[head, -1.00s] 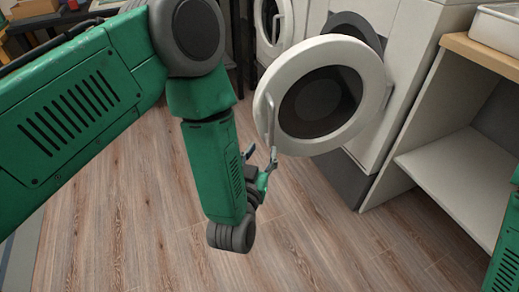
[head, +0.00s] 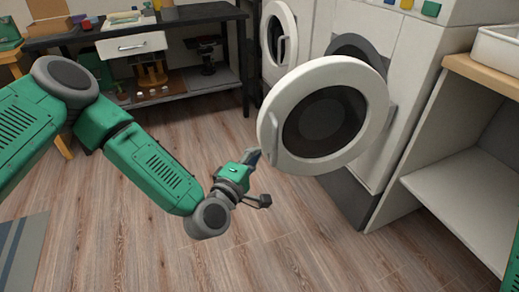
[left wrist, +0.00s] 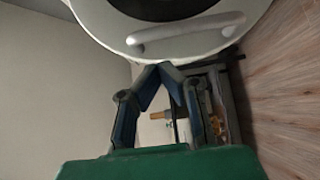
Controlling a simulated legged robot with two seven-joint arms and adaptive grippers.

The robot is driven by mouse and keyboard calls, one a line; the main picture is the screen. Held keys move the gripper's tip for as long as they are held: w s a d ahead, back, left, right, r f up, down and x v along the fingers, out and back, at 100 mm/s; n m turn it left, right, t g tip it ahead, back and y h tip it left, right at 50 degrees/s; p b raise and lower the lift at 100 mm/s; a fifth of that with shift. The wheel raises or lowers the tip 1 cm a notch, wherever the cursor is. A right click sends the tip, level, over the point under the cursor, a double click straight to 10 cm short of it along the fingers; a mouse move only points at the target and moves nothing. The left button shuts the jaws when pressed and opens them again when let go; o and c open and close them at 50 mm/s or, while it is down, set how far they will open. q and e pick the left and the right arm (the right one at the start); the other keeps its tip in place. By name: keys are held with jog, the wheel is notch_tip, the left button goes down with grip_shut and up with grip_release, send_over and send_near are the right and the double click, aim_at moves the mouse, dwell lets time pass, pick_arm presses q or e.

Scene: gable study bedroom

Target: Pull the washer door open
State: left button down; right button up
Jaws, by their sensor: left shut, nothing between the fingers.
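The washer door (head: 370,134), a round white ring with a dark window, stands swung out from the white washer (head: 410,55). Behind its top edge shows part of the dark round opening (head: 358,45). The door's pale curved handle (head: 272,137) is on its left edge. My left gripper (head: 253,157) is just left of the handle's lower end, fingers shut and empty. In the left wrist view, the shut fingertips (left wrist: 160,68) point at the door rim (left wrist: 110,27), just below the handle (left wrist: 185,32); whether they touch it I cannot tell.
A second white machine with a round door (head: 278,40) stands behind to the left. A dark workbench (head: 190,14) with a drawer is at the back. An open shelf unit (head: 465,190) stands right of the washer. The wooden floor (head: 300,240) in front is clear.

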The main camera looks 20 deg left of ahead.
aim_at(266, 136)
pick_arm(q)
jog(key=w+b, duration=0.1)
jog(key=w, duration=0.3)
jog(key=w+b, duration=0.1)
jog(key=w, duration=0.3)
jog(key=shift+d+f, duration=0.15)
jog(key=shift+w+d, duration=0.15)
jog(key=shift+d, duration=0.1)
jog(key=shift+a, duration=0.1)
